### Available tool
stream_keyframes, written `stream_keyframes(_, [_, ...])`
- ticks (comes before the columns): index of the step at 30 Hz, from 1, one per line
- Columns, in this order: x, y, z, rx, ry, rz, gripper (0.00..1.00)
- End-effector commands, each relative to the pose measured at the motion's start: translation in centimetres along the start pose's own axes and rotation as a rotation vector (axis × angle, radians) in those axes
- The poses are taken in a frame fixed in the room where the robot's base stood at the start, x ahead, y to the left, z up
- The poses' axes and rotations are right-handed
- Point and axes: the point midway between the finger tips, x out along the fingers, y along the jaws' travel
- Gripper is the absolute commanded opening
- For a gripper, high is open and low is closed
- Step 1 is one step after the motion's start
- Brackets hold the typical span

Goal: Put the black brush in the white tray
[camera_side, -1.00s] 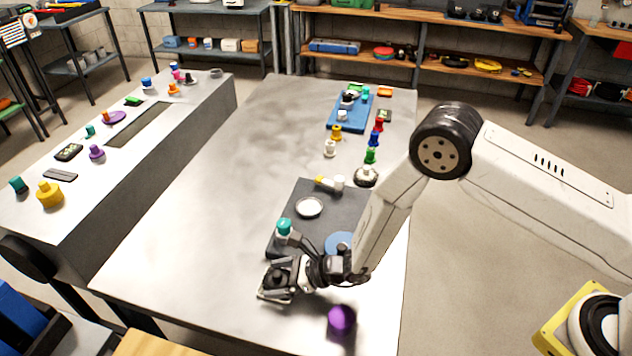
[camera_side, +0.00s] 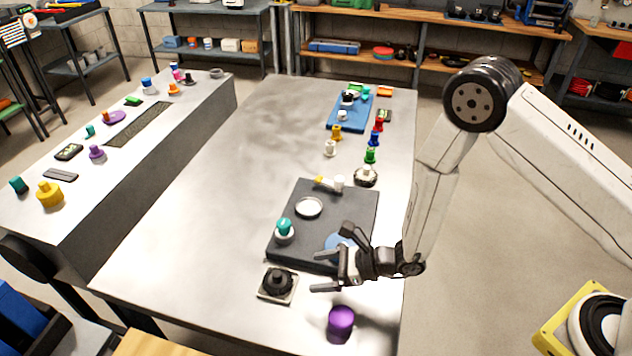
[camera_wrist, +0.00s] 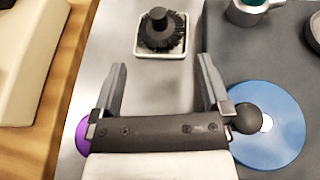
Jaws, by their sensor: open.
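The black brush (camera_side: 277,280) is a round, dark brush with a knob on top. It sits in the small square white tray (camera_side: 264,297) near the table's front edge. In the wrist view the black brush (camera_wrist: 160,33) stands upright inside the rim of the white tray (camera_wrist: 140,53), ahead of my fingers and apart from them. My gripper (camera_side: 330,270) is open and empty, to the right of the tray in the side view. Its two spread fingers (camera_wrist: 160,85) show bare table between them in the wrist view.
A purple cylinder (camera_side: 341,322) stands close to my gripper. A dark board (camera_side: 320,225) behind the tray holds a white ring (camera_side: 308,207), a teal-topped piece (camera_side: 285,228) and a blue disc (camera_wrist: 268,140). Several coloured pieces stand farther back. The table's left part is clear.

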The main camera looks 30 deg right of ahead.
Motion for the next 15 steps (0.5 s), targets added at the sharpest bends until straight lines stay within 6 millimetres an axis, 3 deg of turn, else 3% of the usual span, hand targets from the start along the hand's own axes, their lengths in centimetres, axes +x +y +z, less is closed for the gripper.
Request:
stream_keyframes(6, [-1.5, 0.0, 0.0, 0.000, 0.001, 0.000, 0.98])
stream_keyframes(15, [-1.7, 0.0, 0.0, -0.001, 0.000, 0.001, 0.98])
